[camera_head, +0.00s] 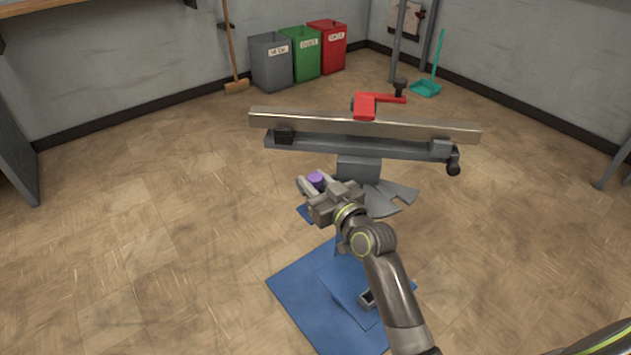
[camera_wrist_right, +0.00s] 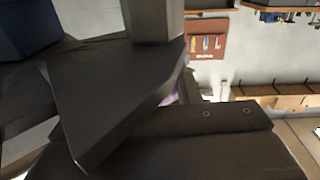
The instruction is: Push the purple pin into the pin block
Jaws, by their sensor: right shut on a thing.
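The purple pin (camera_head: 316,179) is between the fingers of my right gripper (camera_head: 313,184), which is shut on it just in front of the grey stand. A sliver of purple also shows between the dark gripper parts in the right wrist view (camera_wrist_right: 170,99); the rest of the pin is hidden there. I cannot make out the pin block for certain. A small dark grey open-topped piece (camera_head: 367,299) sits over the blue mat, partly behind my right arm. My left gripper is not in view.
A long metal beam (camera_head: 300,121) with a red clamp (camera_head: 366,104) lies across the grey stand (camera_head: 358,167) close behind my gripper. A blue mat (camera_head: 300,283) lies on the floor below. Grey, green and red bins (camera_head: 271,66) stand at the back wall. Floor at left is clear.

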